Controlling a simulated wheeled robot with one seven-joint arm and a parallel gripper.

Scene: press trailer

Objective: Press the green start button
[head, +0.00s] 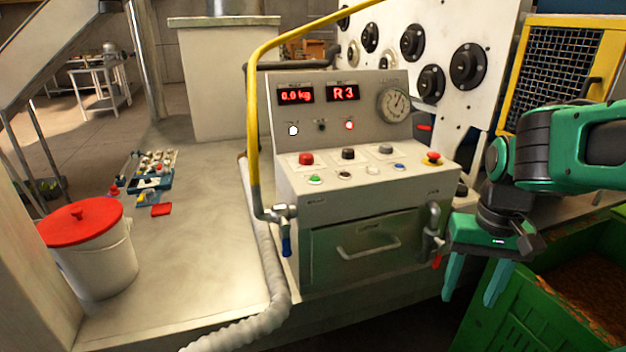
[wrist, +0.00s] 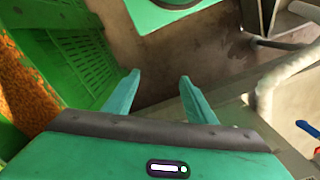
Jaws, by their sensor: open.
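The green start button (head: 315,179) is a small round button at the front left of the control panel's (head: 345,205) sloped top, below a larger red button (head: 306,158). My gripper (head: 470,283) hangs at the right of the panel, fingers pointing down, apart from the buttons. Its two teal fingers are spread with nothing between them. The fingers also show in the wrist view (wrist: 158,85), over the floor beside a green crate. The green button does not show in the wrist view.
A yellow pipe (head: 252,120) rises at the panel's left, with a blue-handled valve (head: 286,245) below. A red-handled valve (head: 436,240) is at the front right, near my gripper. A green crate (head: 530,325) stands below right. A red-lidded bucket (head: 95,255) is on the left bench.

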